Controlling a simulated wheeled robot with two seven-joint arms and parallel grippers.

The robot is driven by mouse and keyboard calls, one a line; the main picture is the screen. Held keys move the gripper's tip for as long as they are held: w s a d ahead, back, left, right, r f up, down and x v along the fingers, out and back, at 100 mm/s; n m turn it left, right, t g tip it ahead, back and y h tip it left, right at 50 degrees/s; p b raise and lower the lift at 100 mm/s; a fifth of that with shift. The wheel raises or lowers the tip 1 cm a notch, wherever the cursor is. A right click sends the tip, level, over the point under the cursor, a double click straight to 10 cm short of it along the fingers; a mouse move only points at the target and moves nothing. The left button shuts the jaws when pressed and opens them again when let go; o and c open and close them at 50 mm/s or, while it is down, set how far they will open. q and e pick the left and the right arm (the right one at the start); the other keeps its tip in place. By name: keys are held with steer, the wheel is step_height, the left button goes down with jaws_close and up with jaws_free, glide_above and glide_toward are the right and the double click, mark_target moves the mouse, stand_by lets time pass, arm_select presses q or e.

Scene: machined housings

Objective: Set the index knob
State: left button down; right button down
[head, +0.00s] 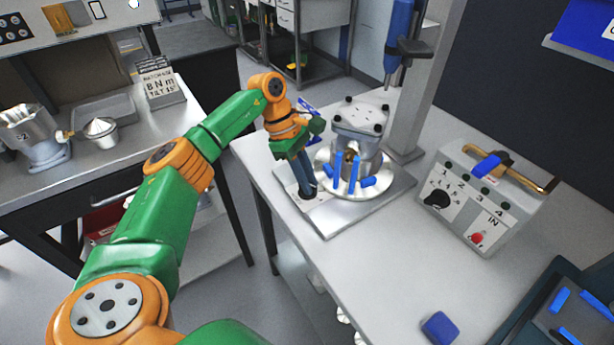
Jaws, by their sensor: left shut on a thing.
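A metal fixture with a round flange (335,188) stands on a light base plate (352,212) on the bench. My left arm reaches in from the left, and its gripper (306,187) points down at the left part of this plate, beside the flange. It is shut on a small dark knob (309,194) low at the plate; the fingers hide much of it, and its setting cannot be read. A grey control box (478,205) to the right carries another black knob (436,199), numbered marks and a red button (477,238). My right gripper is not in view.
A blue driver tool (398,40) hangs on a post above the fixture. A blue block (440,328) lies near the bench's front, and a dark tray (545,315) with blue parts is at the lower right. The bench between is clear.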

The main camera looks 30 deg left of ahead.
mark_target(298, 189)
arm_select(q)
steer(key=shift+m, duration=0.5)
steer(key=c, duration=0.9)
jaws_free()
steer(key=shift+o, duration=0.2)
steer(key=v, duration=0.7)
steer(key=shift+w, duration=0.1)
